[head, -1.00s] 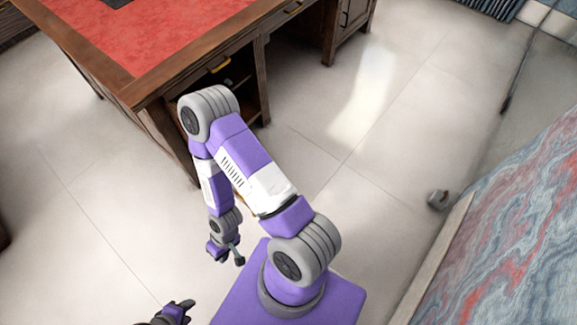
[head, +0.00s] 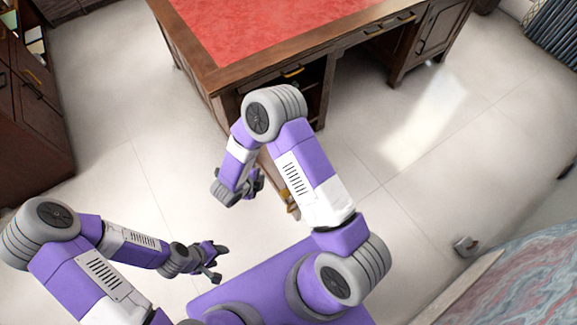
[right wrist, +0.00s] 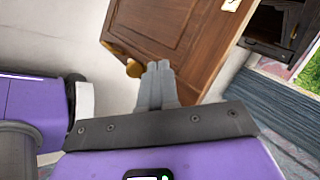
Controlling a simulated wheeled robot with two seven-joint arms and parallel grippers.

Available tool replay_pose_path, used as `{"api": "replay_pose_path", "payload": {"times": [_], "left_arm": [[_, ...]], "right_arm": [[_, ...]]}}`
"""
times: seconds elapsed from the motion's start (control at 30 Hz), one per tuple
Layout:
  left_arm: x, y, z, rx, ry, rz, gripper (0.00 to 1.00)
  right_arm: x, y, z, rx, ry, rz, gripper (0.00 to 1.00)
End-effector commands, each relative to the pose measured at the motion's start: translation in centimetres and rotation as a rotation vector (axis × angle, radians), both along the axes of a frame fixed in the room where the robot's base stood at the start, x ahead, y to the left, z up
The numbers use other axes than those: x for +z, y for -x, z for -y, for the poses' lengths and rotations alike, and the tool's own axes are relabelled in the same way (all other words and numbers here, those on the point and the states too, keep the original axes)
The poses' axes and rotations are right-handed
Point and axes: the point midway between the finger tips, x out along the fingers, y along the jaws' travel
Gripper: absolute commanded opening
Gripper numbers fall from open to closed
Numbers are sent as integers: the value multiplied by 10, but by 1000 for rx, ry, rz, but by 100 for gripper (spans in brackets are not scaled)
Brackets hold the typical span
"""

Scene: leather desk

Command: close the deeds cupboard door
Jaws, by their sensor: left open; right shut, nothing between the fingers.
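The deeds cupboard door (right wrist: 165,30) is a brown panelled wooden door with a round brass knob (right wrist: 133,68). It stands open in the right wrist view; in the head view my right arm hides most of it. My right gripper (right wrist: 157,68) is shut and empty, its fingertips in front of the door's lower part, close to the knob. I cannot tell whether they touch. In the head view my right gripper (head: 258,180) is beside the desk's near pedestal. My left gripper (head: 222,262) is open and empty over the floor, away from the door.
The desk (head: 225,78) has a red leather top and drawers with brass handles. A dark wooden cabinet (head: 30,120) stands at the left. A small grey object (head: 466,246) is on the floor at the right. Pale floor is clear between the cabinet and desk.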

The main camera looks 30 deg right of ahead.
Motion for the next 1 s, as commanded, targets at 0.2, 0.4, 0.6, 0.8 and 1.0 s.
{"api": "replay_pose_path", "payload": {"times": [0.2, 0.4, 0.6, 0.8, 1.0], "left_arm": [[29, 0, 0, 0, 0, 0, 51], [33, 0, 0, 0, 0, 0, 51], [25, 0, 0, 0, 0, 0, 51], [13, 0, 0, 0, 0, 0, 51], [4, 0, 0, 0, 0, 0, 51]], "right_arm": [[59, 28, -13, -475, 67, 148, 0], [72, 43, -18, -632, 103, 192, 0], [54, 43, 0, -645, 108, 192, 0], [24, 41, 32, -645, 107, 191, 0], [3, 38, 63, -646, 105, 194, 0]]}}
